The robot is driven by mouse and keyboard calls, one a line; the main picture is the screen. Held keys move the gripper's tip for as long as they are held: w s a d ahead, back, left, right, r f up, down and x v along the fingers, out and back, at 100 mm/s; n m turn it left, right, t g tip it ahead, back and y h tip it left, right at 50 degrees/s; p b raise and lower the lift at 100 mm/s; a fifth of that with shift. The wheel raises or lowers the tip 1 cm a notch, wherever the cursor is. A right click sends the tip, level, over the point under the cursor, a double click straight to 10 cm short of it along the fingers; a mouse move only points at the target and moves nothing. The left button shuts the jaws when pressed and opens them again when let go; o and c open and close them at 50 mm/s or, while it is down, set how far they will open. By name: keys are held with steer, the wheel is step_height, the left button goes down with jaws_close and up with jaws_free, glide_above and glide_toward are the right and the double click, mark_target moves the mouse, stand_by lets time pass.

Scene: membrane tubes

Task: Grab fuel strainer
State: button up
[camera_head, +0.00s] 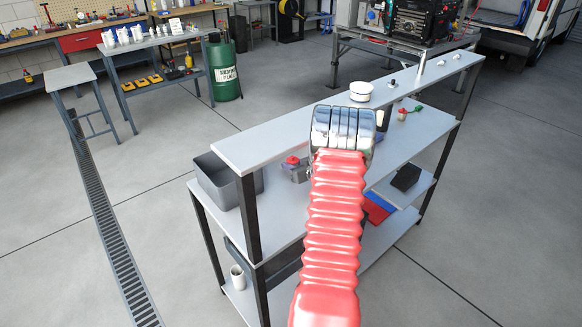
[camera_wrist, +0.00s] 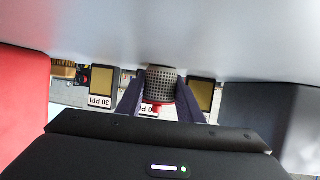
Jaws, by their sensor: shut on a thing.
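The fuel strainer appears in the wrist view as a short grey mesh cylinder (camera_wrist: 161,84) with a red part below it in the picture. My gripper (camera_wrist: 160,92) has its two dark fingers on either side of the strainer and is shut on it. In the head view my red bellows arm and its chrome end cover the middle of the shelved bench (camera_head: 270,132), and they hide the gripper and the strainer.
Dark-framed panels (camera_wrist: 103,80) with upside-down "30 PPI" labels (camera_wrist: 100,101) lie close behind the strainer. The bench's upper shelf carries a white round container (camera_head: 361,91) and small fittings. A grey bin (camera_head: 217,184) stands left on the level below. Open floor lies left.

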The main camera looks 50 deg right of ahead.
mark_target(294, 158)
steer(key=shift+r, duration=0.1)
steer(key=shift+r, duration=0.55)
steer(key=shift+s+a+r, duration=0.1)
steer(key=shift+s+r, duration=0.1)
steer(key=shift+r, duration=0.4)
steer(key=shift+s+a+r, duration=0.1)
steer(key=shift+s+r, duration=0.1)
steer(key=shift+r, duration=0.35)
steer(key=s+a, duration=0.2)
steer(key=s, duration=0.3)
steer(key=s+a, duration=0.2)
steer(key=s, duration=0.3)
steer(key=s+a, duration=0.2)
steer(key=s, duration=0.4)
steer(key=shift+a, duration=0.15)
